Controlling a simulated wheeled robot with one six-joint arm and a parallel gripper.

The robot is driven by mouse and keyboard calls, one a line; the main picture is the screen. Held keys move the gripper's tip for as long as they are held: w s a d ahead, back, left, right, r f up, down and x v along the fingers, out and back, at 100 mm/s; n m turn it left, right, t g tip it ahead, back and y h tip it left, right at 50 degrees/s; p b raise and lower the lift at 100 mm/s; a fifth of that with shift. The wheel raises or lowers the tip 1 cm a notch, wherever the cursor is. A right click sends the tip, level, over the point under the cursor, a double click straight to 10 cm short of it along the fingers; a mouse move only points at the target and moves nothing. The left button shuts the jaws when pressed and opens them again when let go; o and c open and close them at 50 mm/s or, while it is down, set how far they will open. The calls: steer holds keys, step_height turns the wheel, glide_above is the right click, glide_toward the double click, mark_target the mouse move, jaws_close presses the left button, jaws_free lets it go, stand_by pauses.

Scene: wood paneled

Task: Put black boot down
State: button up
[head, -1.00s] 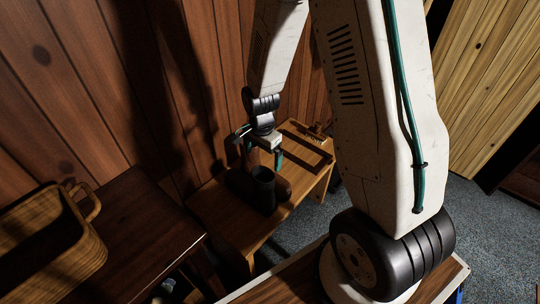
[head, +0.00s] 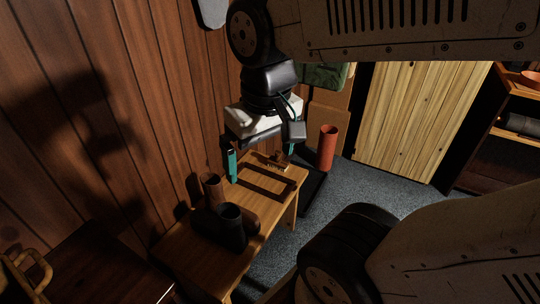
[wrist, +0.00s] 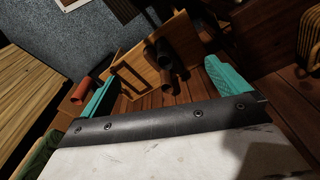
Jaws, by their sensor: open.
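The black boot (head: 229,226) stands upright on the wooden bench (head: 181,251). A brown boot (head: 213,188) stands close beside it, partly hidden behind it. My gripper (head: 262,164) is open, its teal fingers wide apart with nothing between them. It hangs above the far end of the bench, clear of both boots. In the wrist view the fingers spread at left and right, and the dark boots show on the bench (wrist: 180,27) beyond them. I cannot tell the boots apart surely in that view.
A wood-paneled wall (head: 130,110) runs along the left. A dark table with a wicker basket (head: 38,268) is at lower left. Grey carpet lies right.

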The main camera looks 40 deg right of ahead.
steer(key=s+n, duration=0.1)
steer(key=s, duration=0.1)
steer(key=n+g, duration=0.1)
steer(key=n, duration=1.4)
glide_above(229, 211)
steer(key=s+a, duration=0.1)
steer(key=s, duration=0.1)
step_height(229, 211, down, 21)
steer(key=f+n, duration=0.2)
steer(key=f, duration=0.2)
steer(key=w+f+n, duration=0.1)
steer(key=f+n, duration=0.1)
steer(key=f, duration=0.3)
steer(key=w+d+f+n, duration=0.1)
steer(key=f+n, duration=0.1)
steer(key=f, duration=0.2)
steer(key=shift+f, duration=0.4)
steer(key=shift+f+n, duration=0.3)
steer(key=shift+f, duration=0.45)
steer(key=shift+w+f, duration=0.2)
steer(key=shift+f, duration=3.4)
steer(key=c, duration=1.9)
